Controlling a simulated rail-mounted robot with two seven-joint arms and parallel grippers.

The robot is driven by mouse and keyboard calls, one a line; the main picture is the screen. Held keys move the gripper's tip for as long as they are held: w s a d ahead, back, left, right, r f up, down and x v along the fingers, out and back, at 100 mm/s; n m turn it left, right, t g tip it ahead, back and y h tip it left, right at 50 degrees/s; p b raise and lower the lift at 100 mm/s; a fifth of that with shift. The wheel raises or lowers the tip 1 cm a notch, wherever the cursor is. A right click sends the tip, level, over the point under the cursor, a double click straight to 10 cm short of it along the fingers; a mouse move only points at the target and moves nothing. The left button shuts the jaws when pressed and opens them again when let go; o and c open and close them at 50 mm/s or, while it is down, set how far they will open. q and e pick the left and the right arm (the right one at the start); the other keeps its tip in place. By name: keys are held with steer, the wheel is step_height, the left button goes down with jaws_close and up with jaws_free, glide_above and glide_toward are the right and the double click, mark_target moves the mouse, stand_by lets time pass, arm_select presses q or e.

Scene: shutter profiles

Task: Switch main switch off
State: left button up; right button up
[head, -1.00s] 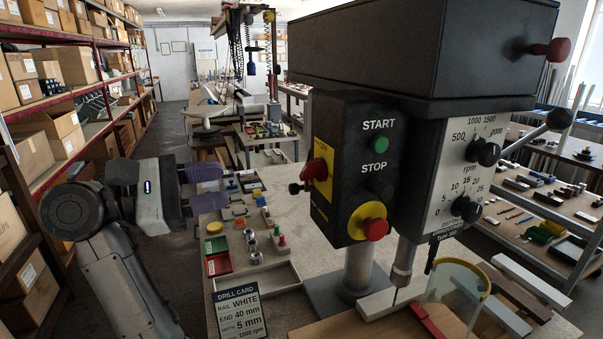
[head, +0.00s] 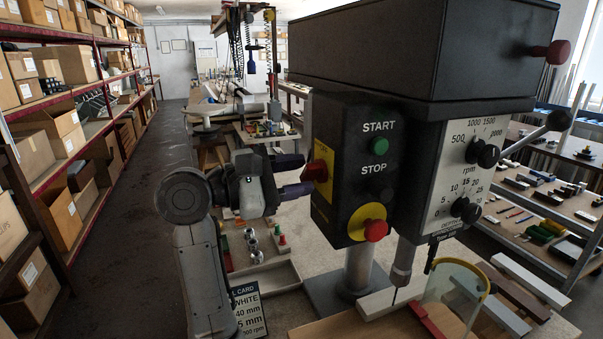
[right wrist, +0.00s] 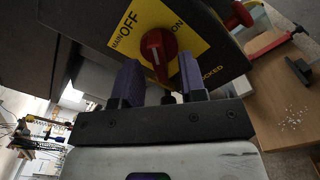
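The main switch is a red rotary knob (head: 317,171) on a yellow plate (right wrist: 192,42) on the side of the dark drill control box. In the right wrist view the red knob (right wrist: 158,55) lies in line with the gap between my fingers, with OFF and ON printed beyond it. Which mark it points to is not clear. My right gripper (head: 301,175) is open and empty, with one dark purple finger on either side of the knob's line. Its tips (right wrist: 160,65) are close to the knob; contact cannot be made out. My left gripper is not in view.
The box front has a green START button (head: 379,146) and a red stop button (head: 376,230) on a yellow disc. A drill card (head: 249,308) stands below my arm. A tray (head: 265,283) and small parts lie on the bench. Shelves line the left.

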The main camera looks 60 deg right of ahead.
steer(key=shift+s+d, duration=0.35)
steer(key=shift+d, duration=0.05)
jaws_close()
